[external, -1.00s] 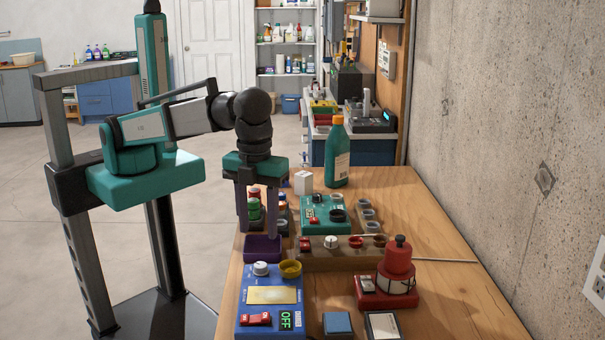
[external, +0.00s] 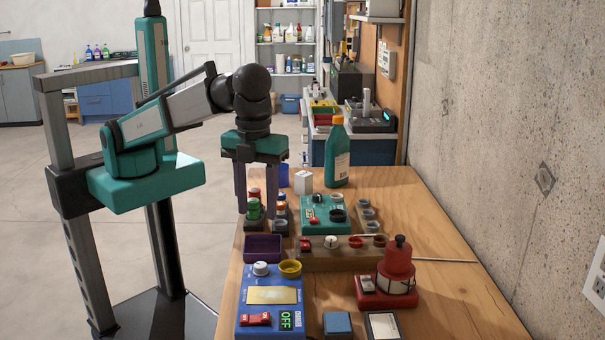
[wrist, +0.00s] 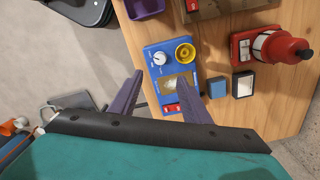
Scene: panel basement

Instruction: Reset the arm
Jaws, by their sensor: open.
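My gripper (external: 260,195) is open and empty, raised above the left edge of the wooden table. Its two purple-grey fingers point down, with several small cans (external: 254,208) showing behind and between them in the external view. In the wrist view my gripper (wrist: 162,90) has its fingers spread apart, with part of the blue panel (wrist: 155,90) seen between and beyond them. My arm is bent at the elbow and reaches over the table edge from the left.
The table (external: 450,300) holds a purple tray (external: 263,247), a blue panel (external: 270,312), a green panel (external: 325,213), a wooden button strip (external: 318,256), a red device (external: 397,270) and a green bottle (external: 337,155). A concrete wall (external: 500,120) stands at right. The floor at left is open.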

